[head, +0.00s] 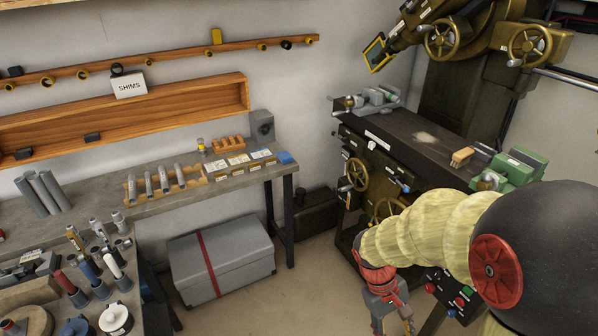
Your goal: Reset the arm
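My arm reaches in from the lower right, its links covered in a pale yellow sleeve, with a red wrist band. My gripper (393,325) hangs downward at the bottom edge of the head view, over the floor in front of the milling machine. Its two fingers appear spread apart, and nothing shows between them. The very tips are at or past the picture's edge.
The green-brown milling machine (430,150) stands behind my arm, with handwheels (357,174) and a control panel (450,296) close by. A grey chest (222,262) sits under the workbench (150,207) at left. Tool holders (92,270) crowd the lower left. Some floor between is clear.

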